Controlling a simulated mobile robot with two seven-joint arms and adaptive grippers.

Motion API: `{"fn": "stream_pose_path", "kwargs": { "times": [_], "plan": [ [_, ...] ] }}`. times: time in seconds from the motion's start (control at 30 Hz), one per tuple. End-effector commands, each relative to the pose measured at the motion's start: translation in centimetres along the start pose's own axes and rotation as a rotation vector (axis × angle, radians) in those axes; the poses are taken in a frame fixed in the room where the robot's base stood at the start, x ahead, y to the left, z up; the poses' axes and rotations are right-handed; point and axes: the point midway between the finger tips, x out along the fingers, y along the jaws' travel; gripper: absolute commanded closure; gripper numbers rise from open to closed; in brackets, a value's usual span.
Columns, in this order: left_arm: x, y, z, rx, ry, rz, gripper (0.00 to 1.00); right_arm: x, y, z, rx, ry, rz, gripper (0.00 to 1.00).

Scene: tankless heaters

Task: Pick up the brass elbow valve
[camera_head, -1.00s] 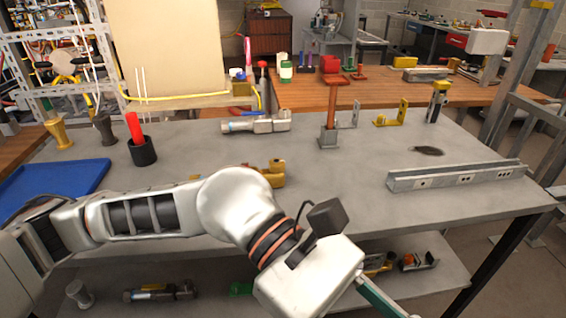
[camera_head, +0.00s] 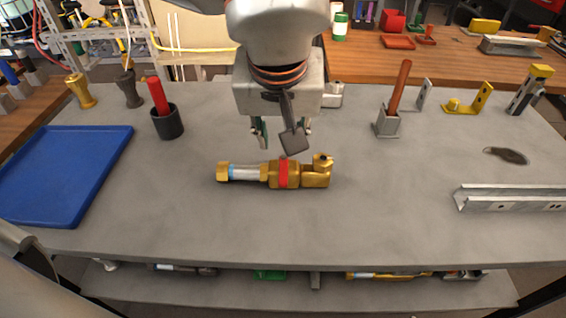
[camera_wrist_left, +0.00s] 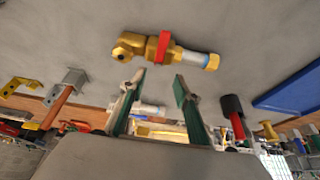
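The brass elbow valve (camera_head: 285,172) lies on its side on the grey table, with a red band around its middle and a silver section toward its left end. It also shows in the left wrist view (camera_wrist_left: 160,47), ahead of the fingertips. My left gripper (camera_head: 281,135) is open and empty, above the table just behind the valve and apart from it. Its two green-padded fingers (camera_wrist_left: 160,80) are spread in the left wrist view. My right gripper is in neither current view.
A blue tray (camera_head: 62,178) lies at the left. A black cup (camera_head: 168,124) with a red handle, a grey holder (camera_head: 387,123) with an orange rod, and a metal channel (camera_head: 515,198) stand around. A silver fitting (camera_head: 332,95) lies behind the gripper. The table front is clear.

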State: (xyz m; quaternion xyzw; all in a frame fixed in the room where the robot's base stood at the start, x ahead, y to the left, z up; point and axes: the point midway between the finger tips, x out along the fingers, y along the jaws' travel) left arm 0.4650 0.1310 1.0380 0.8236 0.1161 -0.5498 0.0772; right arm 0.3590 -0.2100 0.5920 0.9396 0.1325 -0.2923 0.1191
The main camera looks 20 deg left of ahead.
Motion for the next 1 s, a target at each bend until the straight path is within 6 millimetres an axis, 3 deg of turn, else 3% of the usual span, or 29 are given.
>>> {"fn": "stream_pose_path", "kwargs": {
  "times": [0.37, 0.63, 0.9, 0.93, 1.0],
  "plan": [
    [3.4, 0.1, 0.1, 0.000, -0.003, -0.001, 0.68, 0.0, -0.3, 0.9, -0.003, -0.012, -0.002, 0.53],
    [7.2, 0.3, 0.3, -0.001, -0.006, -0.002, 0.68, 0.2, 0.0, 1.1, -0.009, -0.011, 0.003, 0.53],
    [7.6, 0.4, 0.2, -0.001, -0.001, 0.001, 0.68, 0.5, 0.3, 0.6, -0.013, -0.002, 0.008, 0.53],
    [7.6, 0.4, 0.2, -0.001, -0.001, 0.001, 0.71, 0.5, 0.3, 0.6, -0.013, -0.002, 0.008, 0.53],
    [7.6, 0.4, 0.2, -0.001, -0.001, 0.000, 0.89, 0.5, 0.3, 0.6, -0.013, -0.002, 0.008, 0.53]
  ]
}}
